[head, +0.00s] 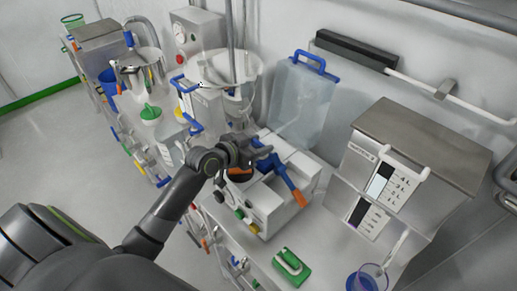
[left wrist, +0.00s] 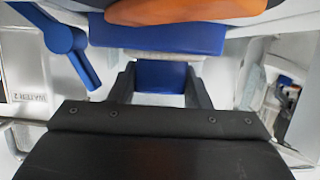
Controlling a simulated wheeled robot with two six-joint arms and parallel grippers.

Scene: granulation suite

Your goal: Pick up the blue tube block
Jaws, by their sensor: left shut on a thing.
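My left gripper (head: 262,156) is at the top of a white boxy machine (head: 262,207) in the middle of the head view. In the left wrist view its two dark fingers (left wrist: 160,78) stand on either side of a blue block (left wrist: 160,76), the blue tube block by its look, and are shut on it. Only the block's face between the fingers shows clearly; the arm hides much of it in the head view. A blue bar with an orange end (head: 296,195) lies on the machine just right of the gripper. My right gripper is not in view.
A clear container with a blue handle (head: 302,98) stands behind the machine. A large grey-topped unit (head: 425,145) stands right. A green item (head: 291,267) and a blue-rimmed cup (head: 369,279) are near the front. Several vessels crowd the back left; floor at left is clear.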

